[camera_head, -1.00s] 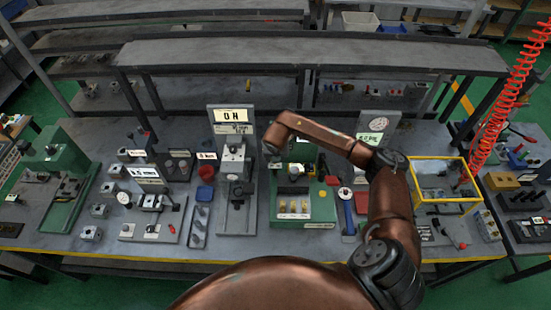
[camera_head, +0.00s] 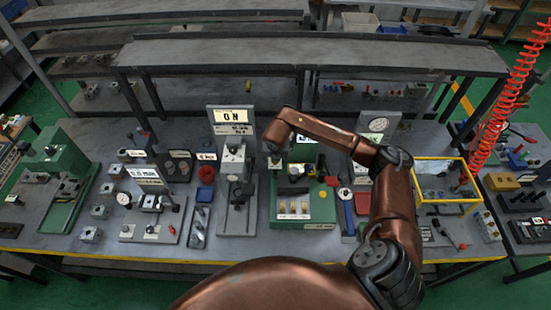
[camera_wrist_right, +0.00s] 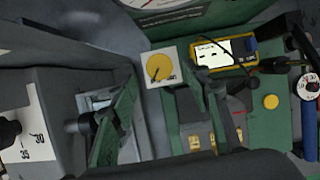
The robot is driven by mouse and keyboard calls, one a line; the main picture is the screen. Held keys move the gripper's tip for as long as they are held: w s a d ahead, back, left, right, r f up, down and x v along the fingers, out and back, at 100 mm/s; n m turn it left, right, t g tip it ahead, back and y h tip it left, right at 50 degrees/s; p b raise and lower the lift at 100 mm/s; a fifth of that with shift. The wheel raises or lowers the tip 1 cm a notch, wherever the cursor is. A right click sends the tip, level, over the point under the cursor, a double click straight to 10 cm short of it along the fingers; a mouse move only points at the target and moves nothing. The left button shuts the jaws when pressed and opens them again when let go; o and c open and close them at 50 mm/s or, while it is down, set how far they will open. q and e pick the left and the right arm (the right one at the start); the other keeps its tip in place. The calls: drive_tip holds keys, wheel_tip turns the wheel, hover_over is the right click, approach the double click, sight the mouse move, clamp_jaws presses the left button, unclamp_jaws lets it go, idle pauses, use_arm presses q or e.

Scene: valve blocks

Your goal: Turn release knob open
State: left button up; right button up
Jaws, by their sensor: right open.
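In the right wrist view a round yellow knob (camera_wrist_right: 158,68) with a dark pointer line sits on a white square plate. It lies just beyond the fingertips, roughly centred between them. My right gripper (camera_wrist_right: 158,108) is open, with its two green-tinted fingers spread and nothing between them. In the head view my copper right arm reaches in from the right, and its gripper (camera_head: 274,158) hangs at the back left of the green station (camera_head: 304,222). I cannot make out the knob clearly in the head view. My left gripper does not show.
A grey press (camera_head: 235,185) stands close on the left of the right gripper. A yellow button (camera_wrist_right: 270,102) sits on the green surface. A yellow-framed box (camera_head: 443,185) stands right of my arm.

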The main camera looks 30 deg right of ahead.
drive_tip(key=v, duration=0.9)
